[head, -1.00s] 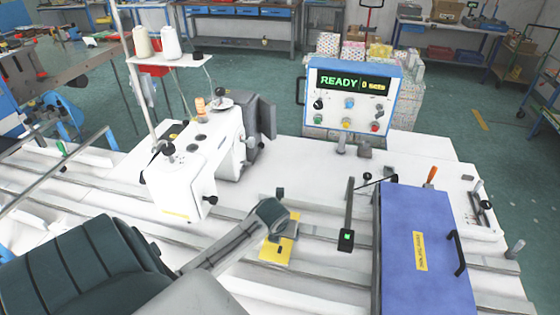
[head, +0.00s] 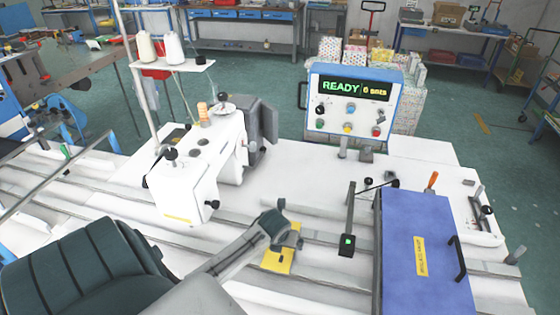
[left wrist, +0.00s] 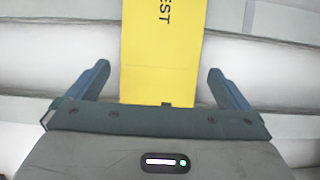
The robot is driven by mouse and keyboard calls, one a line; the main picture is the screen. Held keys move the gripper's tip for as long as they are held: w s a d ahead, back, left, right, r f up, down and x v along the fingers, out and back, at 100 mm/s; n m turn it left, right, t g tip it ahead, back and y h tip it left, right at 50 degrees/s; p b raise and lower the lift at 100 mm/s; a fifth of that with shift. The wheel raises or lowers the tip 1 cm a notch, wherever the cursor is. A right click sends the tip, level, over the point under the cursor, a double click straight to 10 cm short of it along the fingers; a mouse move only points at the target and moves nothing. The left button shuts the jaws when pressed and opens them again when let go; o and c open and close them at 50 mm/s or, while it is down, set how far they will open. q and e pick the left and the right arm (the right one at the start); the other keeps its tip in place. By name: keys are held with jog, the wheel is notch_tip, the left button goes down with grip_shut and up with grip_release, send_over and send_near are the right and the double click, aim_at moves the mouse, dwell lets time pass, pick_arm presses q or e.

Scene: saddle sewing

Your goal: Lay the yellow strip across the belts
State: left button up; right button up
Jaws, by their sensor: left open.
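The yellow strip (head: 281,261) lies flat over the grey-and-white belt area, just in front of the sewing machine. It also shows in the left wrist view (left wrist: 163,40), with dark lettering partly cut off at the top. My left gripper (head: 279,222) is over the strip's far end and hides part of it. In the left wrist view my left gripper (left wrist: 158,72) is open, one finger on each side of the strip, with gaps to both edges. I cannot tell how high the fingers are above the belts (head: 330,238). My right gripper is not in view.
A white sewing machine (head: 195,175) stands behind and left. A dark upright bar (head: 350,218) and a blue box with a black handle (head: 425,240) stand to the right. A control panel (head: 352,100) reading READY is at the back. White table is clear between them.

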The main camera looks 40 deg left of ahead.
pick_arm(q)
jog(key=b+v, duration=0.3)
jog(key=v, duration=0.9)
jog(key=shift+b, duration=0.4)
jog(key=shift+s+f, duration=0.1)
